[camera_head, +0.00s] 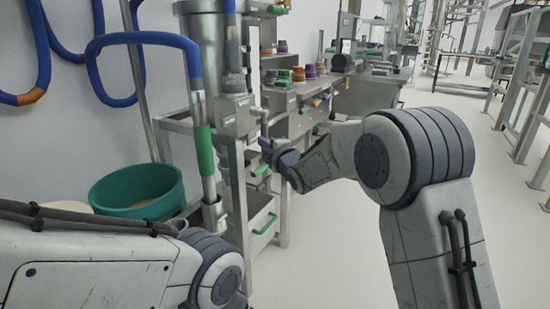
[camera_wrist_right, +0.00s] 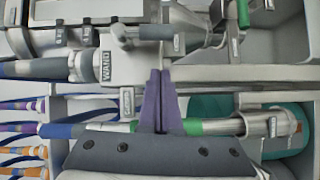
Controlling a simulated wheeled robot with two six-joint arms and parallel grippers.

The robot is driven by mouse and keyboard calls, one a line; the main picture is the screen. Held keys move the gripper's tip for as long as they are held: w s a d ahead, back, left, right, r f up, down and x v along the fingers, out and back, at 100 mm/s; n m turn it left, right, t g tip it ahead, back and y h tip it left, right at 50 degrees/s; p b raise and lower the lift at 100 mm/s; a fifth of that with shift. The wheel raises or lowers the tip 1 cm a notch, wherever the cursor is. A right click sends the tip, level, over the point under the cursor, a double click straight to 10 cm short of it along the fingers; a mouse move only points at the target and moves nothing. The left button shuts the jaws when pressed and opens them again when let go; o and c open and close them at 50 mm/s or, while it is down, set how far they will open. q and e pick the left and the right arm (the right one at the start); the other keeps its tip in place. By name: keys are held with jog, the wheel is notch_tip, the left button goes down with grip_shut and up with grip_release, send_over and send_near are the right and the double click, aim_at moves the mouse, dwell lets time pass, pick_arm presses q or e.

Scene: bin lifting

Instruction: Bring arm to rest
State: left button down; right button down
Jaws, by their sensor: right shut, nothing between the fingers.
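My right arm comes in from the right of the head view, bent at a large grey joint, with its forearm reaching toward the steel station. My right gripper (camera_head: 265,143) is at the end of it, small and partly merged with the metal parts behind. In the right wrist view its two purple fingers (camera_wrist_right: 160,75) lie together, shut with nothing between them. My left arm crosses the lower left of the head view. Its gripper is out of the picture.
A steel station (camera_head: 238,180) with a blue hose (camera_head: 140,38) and green-handled wand (camera_head: 204,150) stands by the left wall. A green tub (camera_head: 180,196) is beside it. Shelves with coloured containers (camera_head: 298,74) are behind. Floor (camera_head: 340,240) between the station and my right arm is clear.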

jog(key=s+d+f+m+g+h, duration=0.2)
jog(key=s+f+m+g, duration=0.3)
jog(key=s, duration=1.1)
jog(key=s+d+f+m+g+h, duration=0.25)
jog(key=s+f+m+g, duration=0.2)
jog(key=s, duration=1.15)
jog(key=s+d+f+m+g+h, duration=0.2)
jog(key=s+f+m+g, duration=0.3)
jog(key=s, duration=1.1)
notch_tip(320, 180, up, 36)
jog(key=s+g+p, duration=0.1)
jog(key=p, duration=3.5)
jog(key=shift+d, duration=0.3)
jog(key=shift+f, duration=0.1)
jog(key=shift+a, duration=0.1)
